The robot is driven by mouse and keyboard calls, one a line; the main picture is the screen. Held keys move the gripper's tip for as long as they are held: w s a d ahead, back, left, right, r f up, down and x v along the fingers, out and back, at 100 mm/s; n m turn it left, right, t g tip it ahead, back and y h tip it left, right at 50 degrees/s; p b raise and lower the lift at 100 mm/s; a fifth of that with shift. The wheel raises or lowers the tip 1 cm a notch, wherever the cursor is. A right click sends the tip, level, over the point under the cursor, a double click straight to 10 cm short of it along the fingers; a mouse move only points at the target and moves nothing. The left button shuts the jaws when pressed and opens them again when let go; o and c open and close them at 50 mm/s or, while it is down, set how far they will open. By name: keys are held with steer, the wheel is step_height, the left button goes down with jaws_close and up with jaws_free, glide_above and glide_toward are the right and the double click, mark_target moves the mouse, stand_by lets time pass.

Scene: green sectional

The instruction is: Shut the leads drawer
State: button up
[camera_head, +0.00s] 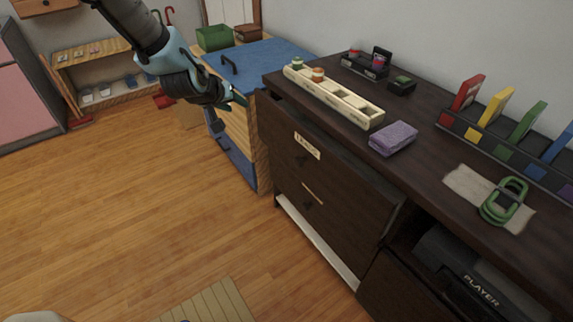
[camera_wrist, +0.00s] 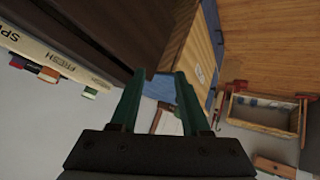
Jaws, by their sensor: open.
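The dark wooden cabinet (camera_head: 340,125) has an upper drawer (camera_head: 345,180) with a pale label (camera_head: 307,146). Its lettering is too small to read surely, but it may be the leads drawer. My gripper (camera_head: 238,98) is open and empty, in the air near the cabinet's far left corner, apart from the labelled front. The drawer front is not clearly visible there.
A long cream rack (camera_head: 335,95), a purple sponge (camera_head: 393,138) and green rings (camera_head: 503,201) are on the cabinet top. A blue-topped wooden chest (camera_head: 270,58) stands just beyond my gripper. Wooden floor (camera_head: 150,215) in front of the cabinet is mostly clear.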

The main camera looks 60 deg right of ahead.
steer(key=o, duration=0.3)
steer(key=s+a+f+m+g+h+b, duration=0.1)
steer(key=s+f+m+b, duration=0.1)
steer(key=b, duration=0.1)
steer(key=s+a+f+m+g+h+b, duration=0.1)
steer(key=s+f+m+b, duration=0.1)
steer(key=f+m+b, duration=0.1)
steer(key=s+f+m+g+h+b, duration=0.1)
steer(key=s+f+m+b, duration=0.1)
steer(key=b, duration=0.2)
steer(key=shift+s+a+f, duration=0.15)
steer(key=shift+a+f, duration=0.2)
steer(key=shift+a, duration=0.05)
steer(key=m+g+b, duration=0.4)
steer(key=m+b, duration=0.1)
glide_toward(296, 162)
steer(key=shift+h, duration=0.4)
steer(key=b+x, duration=0.1)
steer(key=x, duration=0.3)
steer(key=b+x, duration=0.1)
steer(key=x, duration=0.4)
steer(key=shift+s+a+f, duration=0.1)
steer(key=shift+a+f, duration=0.05)
steer(key=shift+f, duration=0.1)
jaws_close()
steer(key=shift+g, duration=0.3)
